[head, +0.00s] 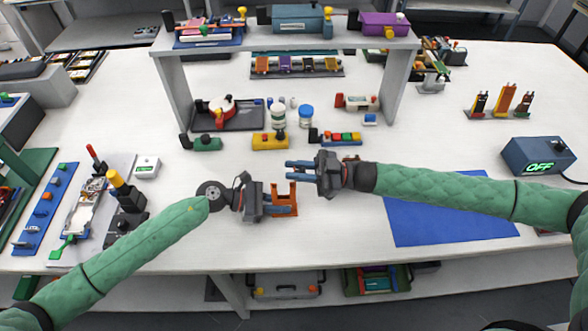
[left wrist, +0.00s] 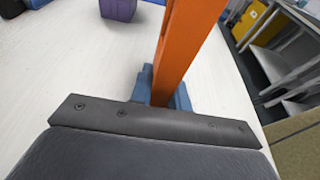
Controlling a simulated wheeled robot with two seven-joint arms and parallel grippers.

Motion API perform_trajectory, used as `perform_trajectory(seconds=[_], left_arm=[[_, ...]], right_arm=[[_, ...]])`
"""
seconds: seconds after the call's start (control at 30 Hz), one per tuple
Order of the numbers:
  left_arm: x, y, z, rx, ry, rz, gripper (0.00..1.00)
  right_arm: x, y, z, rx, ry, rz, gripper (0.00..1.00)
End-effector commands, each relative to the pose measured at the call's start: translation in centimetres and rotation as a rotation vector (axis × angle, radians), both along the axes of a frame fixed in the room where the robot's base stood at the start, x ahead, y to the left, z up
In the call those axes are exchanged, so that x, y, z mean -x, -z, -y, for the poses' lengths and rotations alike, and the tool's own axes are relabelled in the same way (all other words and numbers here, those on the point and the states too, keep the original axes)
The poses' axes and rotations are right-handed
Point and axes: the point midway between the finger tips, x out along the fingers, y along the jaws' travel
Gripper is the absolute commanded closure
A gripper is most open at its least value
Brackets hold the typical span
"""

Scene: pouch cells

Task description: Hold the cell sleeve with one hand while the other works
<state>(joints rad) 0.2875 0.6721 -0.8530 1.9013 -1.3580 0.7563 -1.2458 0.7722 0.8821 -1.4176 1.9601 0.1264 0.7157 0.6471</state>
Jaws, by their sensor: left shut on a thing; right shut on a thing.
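The cell sleeve looks to be the orange open-frame piece (head: 291,196) near the table's front middle. My left gripper (head: 272,208) is shut on it from the left. In the left wrist view, the orange sleeve (left wrist: 186,45) rises from between its blue fingers (left wrist: 160,95). My right gripper (head: 290,170) comes in from the right, just above the sleeve in the head view, its blue fingers pointing left. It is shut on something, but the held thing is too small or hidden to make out. I cannot tell whether the right fingers touch the sleeve.
A blue mat (head: 450,215) lies under my right arm. Yellow (head: 270,141) and green (head: 207,143) fixtures stand behind the grippers, beneath a grey shelf (head: 178,92). A small fixture with a dark base (head: 126,222) is at left. A box reading OFF (head: 535,155) is at right.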

Motion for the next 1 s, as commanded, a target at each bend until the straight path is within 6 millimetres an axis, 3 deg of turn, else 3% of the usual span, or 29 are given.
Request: perform_trajectory(seconds=[0.6, 1.0], left_arm=[[0.0, 0.0, 0.0, 0.000, 0.001, 0.000, 0.95], [0.0, 0.0, 0.0, 0.000, 0.001, 0.000, 0.95]], right_arm=[[0.0, 0.5, 1.7, -0.308, 0.004, -0.003, 1.00], [-0.1, 0.6, 2.3, -0.395, 0.005, -0.001, 1.00]])
